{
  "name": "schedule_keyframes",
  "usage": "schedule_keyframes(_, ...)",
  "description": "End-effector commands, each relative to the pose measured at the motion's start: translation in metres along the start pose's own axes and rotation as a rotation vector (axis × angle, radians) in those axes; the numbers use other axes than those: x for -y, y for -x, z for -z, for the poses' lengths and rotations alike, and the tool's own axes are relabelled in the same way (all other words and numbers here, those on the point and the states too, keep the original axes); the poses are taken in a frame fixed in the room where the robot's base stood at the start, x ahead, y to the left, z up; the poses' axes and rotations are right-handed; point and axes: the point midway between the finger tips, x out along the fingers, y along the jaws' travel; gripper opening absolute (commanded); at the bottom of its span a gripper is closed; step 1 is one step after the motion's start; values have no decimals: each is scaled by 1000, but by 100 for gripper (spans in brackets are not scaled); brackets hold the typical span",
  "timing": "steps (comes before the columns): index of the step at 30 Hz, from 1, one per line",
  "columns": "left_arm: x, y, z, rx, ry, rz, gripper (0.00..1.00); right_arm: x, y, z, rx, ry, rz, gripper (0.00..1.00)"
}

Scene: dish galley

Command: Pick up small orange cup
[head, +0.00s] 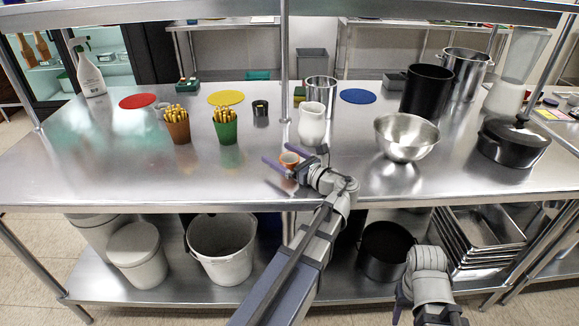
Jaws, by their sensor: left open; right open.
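Whether either finger touches the cup is too small to tell. My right gripper (401,303) is low in front of the table at the bottom right, partly hidden by my own arm; its fingers are open and no object shows in it.
A steel bowl (406,140) is to the right. The table's left front is clear.

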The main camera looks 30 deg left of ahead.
Motion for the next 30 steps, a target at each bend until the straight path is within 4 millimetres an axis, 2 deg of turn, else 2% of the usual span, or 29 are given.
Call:
schedule_keyframes(2, 0, 0, 0, 0, 0, 0, 96, 0, 0, 0, 0, 0, 0, 50)
schedule_keyframes(24, 0, 0, 0, 0, 0, 0, 12, 0, 0, 0, 0, 0, 0, 50)
schedule_keyframes(30, 0, 0, 0, 0, 0, 0, 11, 0, 0, 0, 0, 0, 0, 50)
